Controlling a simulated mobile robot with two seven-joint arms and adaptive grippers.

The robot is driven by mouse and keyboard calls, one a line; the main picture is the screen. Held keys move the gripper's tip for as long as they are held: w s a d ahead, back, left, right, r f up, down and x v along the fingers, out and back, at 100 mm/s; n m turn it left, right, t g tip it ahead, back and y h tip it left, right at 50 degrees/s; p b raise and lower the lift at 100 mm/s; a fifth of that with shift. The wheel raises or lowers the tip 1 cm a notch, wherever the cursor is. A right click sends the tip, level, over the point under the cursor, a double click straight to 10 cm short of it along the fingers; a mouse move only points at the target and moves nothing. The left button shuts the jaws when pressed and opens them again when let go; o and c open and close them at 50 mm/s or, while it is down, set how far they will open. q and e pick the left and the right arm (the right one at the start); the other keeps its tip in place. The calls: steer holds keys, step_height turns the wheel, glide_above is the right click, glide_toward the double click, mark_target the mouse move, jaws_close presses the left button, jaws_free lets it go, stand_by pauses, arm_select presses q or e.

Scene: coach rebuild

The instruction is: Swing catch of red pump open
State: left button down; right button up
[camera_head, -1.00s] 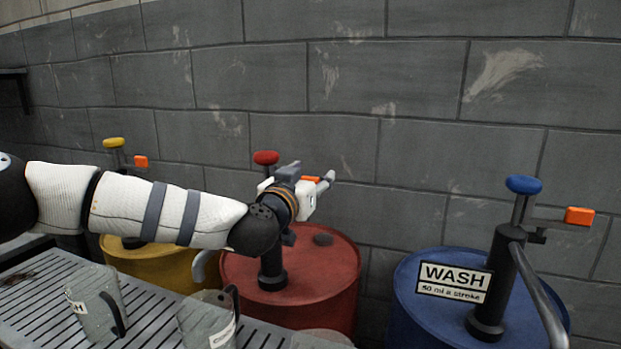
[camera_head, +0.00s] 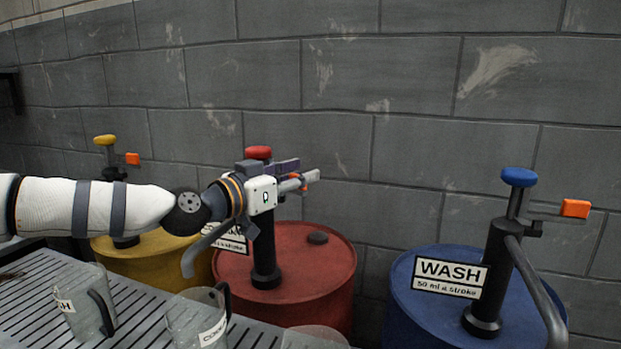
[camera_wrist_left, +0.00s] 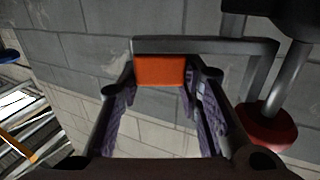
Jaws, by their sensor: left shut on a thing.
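The red pump stands upright on the red drum (camera_head: 325,262), with a red knob (camera_head: 258,152) on top. My left gripper (camera_head: 303,176) reaches past its post at knob height, fingers pointing right. The fingers are shut on the orange catch, of which a little orange shows between them in the head view. In the left wrist view the orange catch (camera_wrist_left: 160,70) sits between the two fingers, at the end of a grey bar (camera_wrist_left: 205,46). The red knob (camera_wrist_left: 265,127) is at the right there. My gripper hides part of the pump. My right gripper is not in view.
A blue-knobbed pump (camera_head: 519,178) stands on a blue drum (camera_head: 420,275) at right, a yellow-knobbed one (camera_head: 105,140) on a yellow drum (camera_head: 150,270) at left. Clear jugs (camera_head: 85,305) stand on a slatted bench (camera_head: 45,275) in front. A block wall (camera_head: 420,150) lies behind.

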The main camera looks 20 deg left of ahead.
mark_target(297, 175)
arm_select(q)
steer(key=shift+r, duration=0.1)
steer(key=c, duration=1.1)
jaws_free()
step_height(297, 175, up, 10)
steer(key=shift+f, duration=0.1)
